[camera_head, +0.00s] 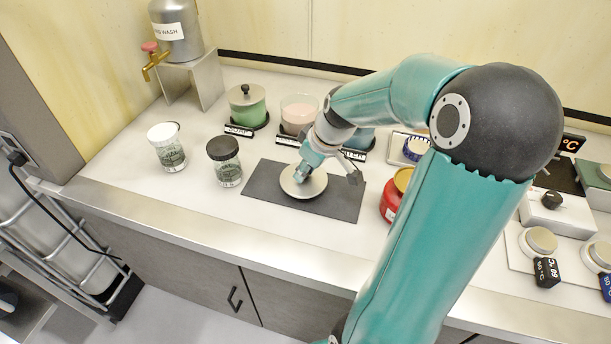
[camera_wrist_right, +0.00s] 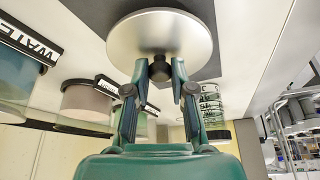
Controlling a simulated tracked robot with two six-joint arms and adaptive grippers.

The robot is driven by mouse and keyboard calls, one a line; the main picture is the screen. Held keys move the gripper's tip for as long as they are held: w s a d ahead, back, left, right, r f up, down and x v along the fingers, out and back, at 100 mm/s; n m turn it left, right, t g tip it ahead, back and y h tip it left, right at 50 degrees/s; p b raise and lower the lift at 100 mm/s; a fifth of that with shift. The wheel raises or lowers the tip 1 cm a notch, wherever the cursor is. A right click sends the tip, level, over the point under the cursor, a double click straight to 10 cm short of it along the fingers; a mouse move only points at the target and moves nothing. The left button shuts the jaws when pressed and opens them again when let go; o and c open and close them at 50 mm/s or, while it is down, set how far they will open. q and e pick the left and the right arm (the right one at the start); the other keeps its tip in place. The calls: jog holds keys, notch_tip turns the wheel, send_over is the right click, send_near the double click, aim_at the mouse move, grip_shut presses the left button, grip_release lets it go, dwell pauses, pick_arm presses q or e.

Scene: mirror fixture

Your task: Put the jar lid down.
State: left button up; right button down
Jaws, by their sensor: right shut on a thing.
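The jar lid (camera_head: 315,188) is a round silver disc with a dark knob. In the head view it is over the dark grey mat (camera_head: 259,181). My right gripper (camera_head: 301,174) is shut on the lid's knob from above. The right wrist view shows the lid (camera_wrist_right: 160,32) flat side towards the gripper, with the knob between the two fingertips (camera_wrist_right: 160,74). Whether the lid touches the mat or is just above it I cannot tell. My left gripper is not in view.
Behind the mat stand a lidded green jar (camera_head: 248,113), a pink jar (camera_head: 299,110) and a partly hidden blue jar (camera_head: 360,139). Left are a black-lidded jar (camera_head: 226,170) and a white-topped jar (camera_head: 169,154). A red jar (camera_head: 391,204) stands right of the mat.

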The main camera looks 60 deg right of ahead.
jog(key=shift+f, duration=1.05)
jog(key=shift+f, duration=0.15)
jog(key=c, duration=1)
grip_release()
jog(key=v, duration=1.2)
jog(key=shift+r, duration=0.2)
jog(key=shift+w, duration=0.1)
